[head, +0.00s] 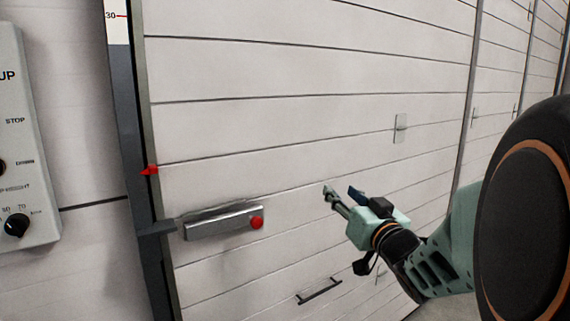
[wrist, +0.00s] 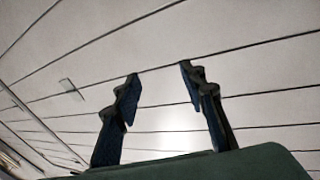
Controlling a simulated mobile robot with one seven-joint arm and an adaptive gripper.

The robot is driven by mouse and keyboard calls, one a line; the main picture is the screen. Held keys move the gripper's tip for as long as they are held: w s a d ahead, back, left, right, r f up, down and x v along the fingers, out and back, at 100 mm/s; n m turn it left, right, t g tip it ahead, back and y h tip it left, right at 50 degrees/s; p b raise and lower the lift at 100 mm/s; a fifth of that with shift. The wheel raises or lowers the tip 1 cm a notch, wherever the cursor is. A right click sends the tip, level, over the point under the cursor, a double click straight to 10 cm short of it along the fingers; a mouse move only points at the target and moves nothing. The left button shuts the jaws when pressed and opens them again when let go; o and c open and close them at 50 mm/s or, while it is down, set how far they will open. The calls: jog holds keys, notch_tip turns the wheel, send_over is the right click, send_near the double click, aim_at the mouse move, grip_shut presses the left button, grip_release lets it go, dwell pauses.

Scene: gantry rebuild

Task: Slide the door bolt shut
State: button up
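The door bolt (head: 215,224) is a grey metal housing on the white slatted door, low and left of centre in the head view. A red knob (head: 257,223) sits at its right end. A dark bar (head: 157,228) shows at its left, by the dark door post; whether it enters the post I cannot tell. My gripper (head: 342,192) is right of the knob and slightly higher in the picture, apart from it. In the wrist view its two fingers (wrist: 160,73) are spread with nothing between them. The bolt does not show in the wrist view.
A control panel (head: 22,150) is on the wall at far left. A red pointer (head: 150,170) sits on the post above the bolt. A dark handle (head: 320,291) is low on the door, and a small plate (head: 400,128) is higher up. The door between knob and gripper is bare.

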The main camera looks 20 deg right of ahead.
jog(key=d+r+m+h, duration=0.1)
jog(key=d+r, duration=0.1)
jog(key=d, duration=0.2)
jog(key=s+d+r+m+h+p, duration=0.1)
jog(key=d+r+m+h, duration=0.1)
jog(key=d+r, duration=0.1)
jog(key=shift+s+d+h, duration=0.25)
jog(key=shift+d+h, duration=0.05)
jog(key=shift+d, duration=0.5)
jog(key=shift+r, duration=0.1)
